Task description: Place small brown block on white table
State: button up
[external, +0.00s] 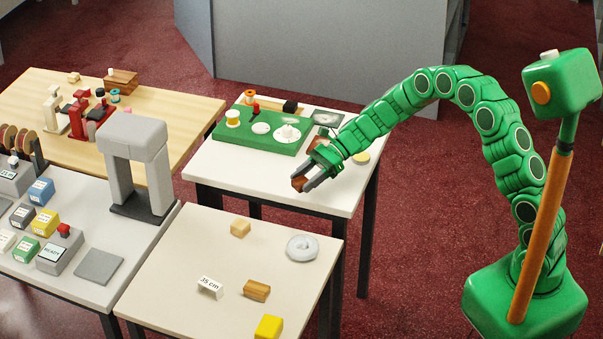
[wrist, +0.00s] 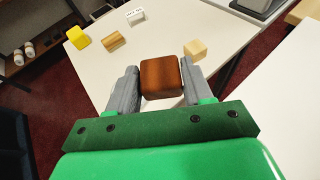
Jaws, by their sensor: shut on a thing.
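The small brown block (wrist: 160,77) is between the two grey fingers of my gripper (wrist: 161,80) in the wrist view, and they are shut on it. In the external view the block (external: 299,184) shows at the tips of my gripper (external: 303,182), in front of the white table (external: 225,165) that bears a green tray. The block is held in the air near this table's front edge; its exact height is hard to tell. A second pale table (external: 180,250) stands closer to the camera and lies beyond the block in the wrist view.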

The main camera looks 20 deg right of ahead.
jog(key=w+d+r+m+t+h, duration=0.15)
jog(key=d+m+t, duration=0.25)
jog(key=d, duration=0.8)
jog(key=w+d+r+m+t+h, duration=0.1)
jog(key=w+d+m+t, duration=0.25)
jog(key=d, duration=0.85)
jog(key=w+d+r+m+t+h, duration=0.15)
jog(key=d+m+t, duration=0.3)
jog(key=d, duration=0.75)
jog(key=shift+n, duration=0.5)
jog(key=shift+w+a+f, duration=0.3)
jog(key=shift+w+f, duration=1.45)
jog(key=shift+w, duration=0.55)
jog(key=shift+w+a+f, duration=0.25)
jog(key=shift+w+f, duration=1.45)
jog(key=shift+w, duration=0.65)
jog(key=shift+w+a+f, duration=0.3)
jog(key=shift+w+f, duration=1.45)
jog(key=shift+w, duration=0.55)
jog(key=shift+f, duration=1.5)
jog(key=shift+f, duration=0.1)
jog(key=o, duration=1)
